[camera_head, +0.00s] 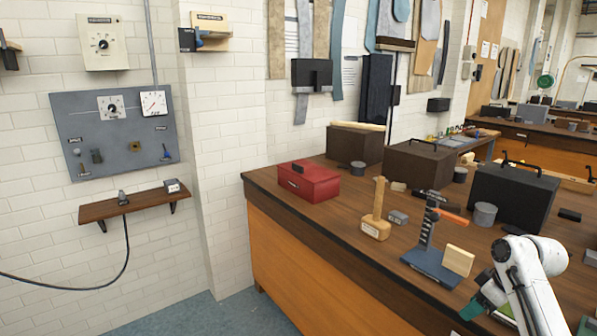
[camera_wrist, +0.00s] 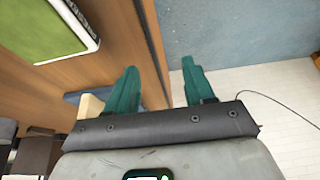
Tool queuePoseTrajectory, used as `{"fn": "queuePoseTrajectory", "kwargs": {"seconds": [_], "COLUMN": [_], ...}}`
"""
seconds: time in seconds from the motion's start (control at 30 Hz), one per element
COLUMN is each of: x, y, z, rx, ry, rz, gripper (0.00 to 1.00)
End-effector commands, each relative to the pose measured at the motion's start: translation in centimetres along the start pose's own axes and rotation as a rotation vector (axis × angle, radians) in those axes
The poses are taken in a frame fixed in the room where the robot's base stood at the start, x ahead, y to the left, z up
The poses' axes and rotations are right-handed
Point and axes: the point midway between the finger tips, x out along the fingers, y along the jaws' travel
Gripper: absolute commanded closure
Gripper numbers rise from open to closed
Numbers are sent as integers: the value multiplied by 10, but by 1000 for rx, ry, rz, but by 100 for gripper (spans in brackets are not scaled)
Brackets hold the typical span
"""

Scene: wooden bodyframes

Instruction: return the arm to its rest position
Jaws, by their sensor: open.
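My white arm comes in at the lower right of the head view, over the front part of the workbench (camera_head: 318,232). My gripper (camera_head: 472,306) has green fingers and hangs near the bench's front edge. In the wrist view my gripper (camera_wrist: 160,80) shows two green fingers spread apart, with nothing between them. Behind the fingers are the wooden bench side and the blue floor.
Close to my gripper stand a blue-based stand (camera_head: 430,266) with an orange lever and a pale wood block (camera_head: 458,260). A wooden mallet (camera_head: 376,222), a red box (camera_head: 308,182) and dark cases (camera_head: 513,195) stand farther back. Floor (camera_head: 240,318) shows left of the bench.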

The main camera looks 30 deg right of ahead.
Motion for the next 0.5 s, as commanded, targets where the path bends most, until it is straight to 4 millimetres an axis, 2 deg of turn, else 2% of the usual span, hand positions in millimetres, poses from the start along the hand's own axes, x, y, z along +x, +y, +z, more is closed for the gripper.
{"fn": "queuePoseTrajectory", "kwargs": {"seconds": [0.3,0.5], "x": [28,54], "y": [-44,-94], "z": [-22,-38], "rx": [-2,4], "ry": [14,22], "rz": [-32,-67], "gripper": [47,47]}}
